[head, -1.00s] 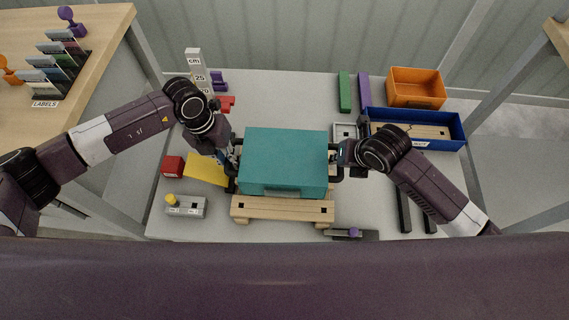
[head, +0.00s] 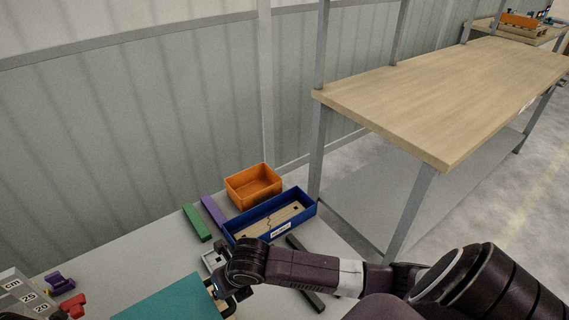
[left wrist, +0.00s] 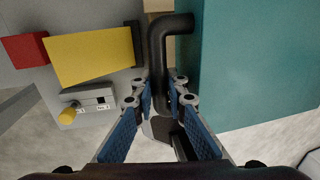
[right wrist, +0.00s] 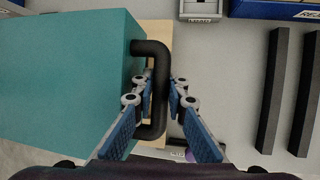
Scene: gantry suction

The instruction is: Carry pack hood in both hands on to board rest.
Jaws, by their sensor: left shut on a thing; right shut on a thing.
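The pack hood is a teal box (head: 170,300) with black side handles, cut off at the bottom of the head view. My left gripper (left wrist: 161,88) is shut on its left handle (left wrist: 157,45), seen in the left wrist view beside the teal wall (left wrist: 250,70). My right gripper (right wrist: 160,88) is shut on its right handle (right wrist: 158,60) in the right wrist view. Pale wood (right wrist: 158,30) shows beneath the hood's edge there; whether they touch I cannot tell. No label shows which thing is the board rest. My left gripper is outside the head view.
A blue tray (head: 312,205) holding a wooden board, an orange bin (head: 253,187), green and purple bars and dark bars (right wrist: 270,95) lie to the right. A yellow block (left wrist: 92,60) and red block (left wrist: 25,50) lie left. A bare wooden bench (head: 440,95) stands farther right.

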